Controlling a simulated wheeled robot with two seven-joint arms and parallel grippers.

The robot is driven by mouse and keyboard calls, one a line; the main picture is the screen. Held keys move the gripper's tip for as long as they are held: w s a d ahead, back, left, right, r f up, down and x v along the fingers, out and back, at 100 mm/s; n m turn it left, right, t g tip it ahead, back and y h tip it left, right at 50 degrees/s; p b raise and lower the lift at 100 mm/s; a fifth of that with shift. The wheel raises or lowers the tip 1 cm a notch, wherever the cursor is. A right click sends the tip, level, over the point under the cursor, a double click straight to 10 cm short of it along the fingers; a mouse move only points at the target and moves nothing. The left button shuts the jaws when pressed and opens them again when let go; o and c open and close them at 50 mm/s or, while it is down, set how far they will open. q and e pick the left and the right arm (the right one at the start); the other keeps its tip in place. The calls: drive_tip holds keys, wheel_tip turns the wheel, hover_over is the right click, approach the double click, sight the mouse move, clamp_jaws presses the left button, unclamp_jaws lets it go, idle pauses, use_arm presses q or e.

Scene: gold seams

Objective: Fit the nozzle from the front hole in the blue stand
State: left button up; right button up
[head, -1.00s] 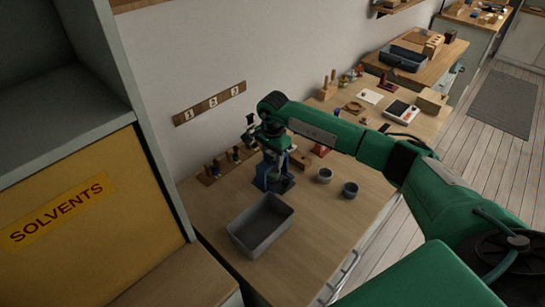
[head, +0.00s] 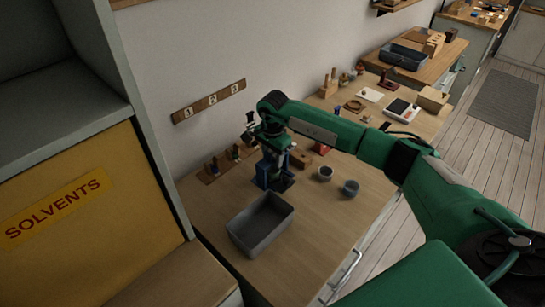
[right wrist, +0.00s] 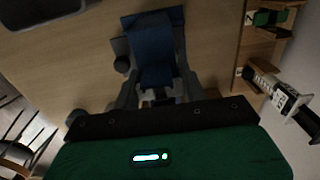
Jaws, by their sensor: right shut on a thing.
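The blue stand (head: 263,174) is on the wooden bench, behind the grey tray. A dark base shows at its right. In the right wrist view the blue stand (right wrist: 152,50) rises between my two grey fingers. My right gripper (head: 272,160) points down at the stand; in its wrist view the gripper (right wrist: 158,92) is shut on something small. That looks to be the nozzle, but the fingers and the stand hide most of it, and I cannot tell how it sits in the hole. My left gripper is not in view.
The grey tray (head: 261,224) stands in front. Two small cups (head: 325,174) are right of the stand. A wooden rack (head: 212,172) with several upright tools runs along the wall; a black and white tool (right wrist: 285,97) shows close beside my gripper. The bench's front right is clear.

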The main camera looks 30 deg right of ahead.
idle(0.3)
drive_tip(key=o, duration=1)
drive_tip(key=shift+o, duration=0.2)
drive_tip(key=shift+r, duration=0.1)
drive_tip(key=shift+r+p, duration=1.1)
drive_tip(key=shift+r, duration=1.35)
wheel_tip(320, 180, up, 14)
drive_tip(key=b, duration=0.3)
drive_tip(key=shift+f, duration=0.15)
